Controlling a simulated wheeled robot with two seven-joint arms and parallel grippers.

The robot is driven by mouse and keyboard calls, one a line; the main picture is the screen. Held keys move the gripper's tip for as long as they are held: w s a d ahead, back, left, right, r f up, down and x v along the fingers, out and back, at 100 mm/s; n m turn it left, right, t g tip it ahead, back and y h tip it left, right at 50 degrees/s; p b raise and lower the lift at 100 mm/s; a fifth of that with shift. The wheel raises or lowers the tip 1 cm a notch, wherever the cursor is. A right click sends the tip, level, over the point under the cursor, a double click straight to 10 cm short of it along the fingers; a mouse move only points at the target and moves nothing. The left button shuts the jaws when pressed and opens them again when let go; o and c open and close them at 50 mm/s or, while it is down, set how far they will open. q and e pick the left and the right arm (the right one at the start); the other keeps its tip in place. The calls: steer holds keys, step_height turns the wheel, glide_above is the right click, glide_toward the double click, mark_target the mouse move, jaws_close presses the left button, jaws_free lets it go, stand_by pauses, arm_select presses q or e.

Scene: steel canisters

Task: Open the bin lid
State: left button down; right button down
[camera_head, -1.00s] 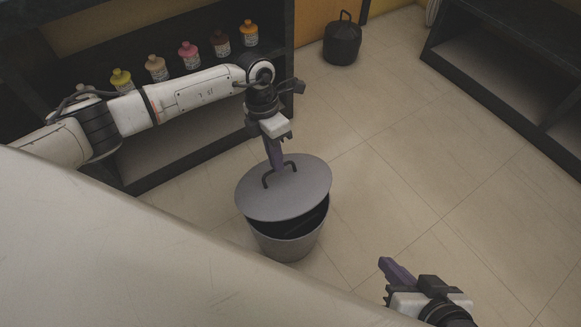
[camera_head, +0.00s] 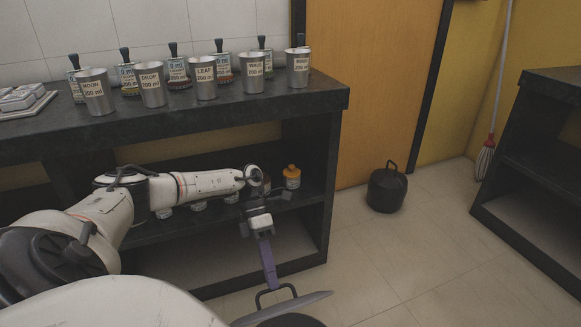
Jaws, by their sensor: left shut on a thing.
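The grey bin lid (camera_head: 300,306) shows at the bottom edge of the view, seen nearly edge-on and tilted, with a dark looped handle (camera_head: 276,291) on top. My left gripper (camera_head: 270,274) points down with its purple fingers at the handle and is shut on it. A dark rounded part (camera_head: 292,321) shows just below the lid at the frame edge; I cannot tell how much of the bin it is. The rest of the bin is out of view. My right gripper is not in view.
A dark counter (camera_head: 215,117) holds a row of labelled steel cups (camera_head: 205,84) with bottles behind. An orange-capped bottle (camera_head: 291,177) stands on the shelf below. Open floor lies to the right.

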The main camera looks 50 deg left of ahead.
arm_select(q)
steer(key=shift+s+f, duration=0.15)
steer(key=shift+f, duration=0.05)
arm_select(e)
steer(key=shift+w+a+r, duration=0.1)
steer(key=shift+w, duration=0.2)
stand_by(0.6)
arm_select(q)
steer(key=c, duration=1.9)
jaws_free()
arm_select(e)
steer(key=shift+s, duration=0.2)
arm_select(q)
steer(key=shift+a, duration=0.15)
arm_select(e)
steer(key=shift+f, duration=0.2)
